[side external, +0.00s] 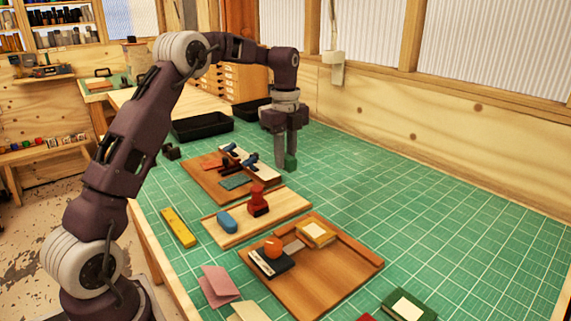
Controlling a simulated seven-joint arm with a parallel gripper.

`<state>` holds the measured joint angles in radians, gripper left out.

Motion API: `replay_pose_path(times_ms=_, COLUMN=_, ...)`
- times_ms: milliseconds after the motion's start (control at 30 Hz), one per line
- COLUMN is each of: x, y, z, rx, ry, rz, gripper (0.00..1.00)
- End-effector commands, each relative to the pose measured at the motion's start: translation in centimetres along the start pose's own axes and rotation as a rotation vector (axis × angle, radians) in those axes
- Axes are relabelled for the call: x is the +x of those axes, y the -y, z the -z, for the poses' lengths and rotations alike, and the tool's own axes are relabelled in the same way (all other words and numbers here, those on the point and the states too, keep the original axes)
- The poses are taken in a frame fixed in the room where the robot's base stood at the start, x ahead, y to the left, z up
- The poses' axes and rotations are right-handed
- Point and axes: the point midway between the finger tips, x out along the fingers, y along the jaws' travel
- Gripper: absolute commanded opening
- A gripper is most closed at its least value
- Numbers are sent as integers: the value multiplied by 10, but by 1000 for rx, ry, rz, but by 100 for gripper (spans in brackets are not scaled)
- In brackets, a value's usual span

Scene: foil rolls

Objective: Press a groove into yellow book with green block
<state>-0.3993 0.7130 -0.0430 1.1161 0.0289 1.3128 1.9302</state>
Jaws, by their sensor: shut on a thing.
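My gripper (283,160) is shut on a small green block (290,163) and holds it over the green mat, beyond the wooden boards. The height of the block above the mat is hard to tell. The yellow book (303,238), with a cream label on its cover, lies at the back of the nearest brown wooden tray (335,278). My gripper is behind the book and slightly left of it in the picture, well apart from it. No groove can be made out on the book at this size.
The tray also holds an orange knob-like thing (273,246) and a dark book (270,264). A green book (392,305) lies near the front. The mat's right side is clear.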

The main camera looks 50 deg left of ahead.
Motion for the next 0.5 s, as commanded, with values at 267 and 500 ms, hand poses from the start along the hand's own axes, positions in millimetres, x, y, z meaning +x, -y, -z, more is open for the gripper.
replay_pose_path(times_ms=267, x=0, y=0, z=0, rx=0, ry=0, rz=0, gripper=0)
replay_pose_path(times_ms=500, x=8, y=-3, z=59, rx=8, ry=-1, rz=-2, gripper=0)
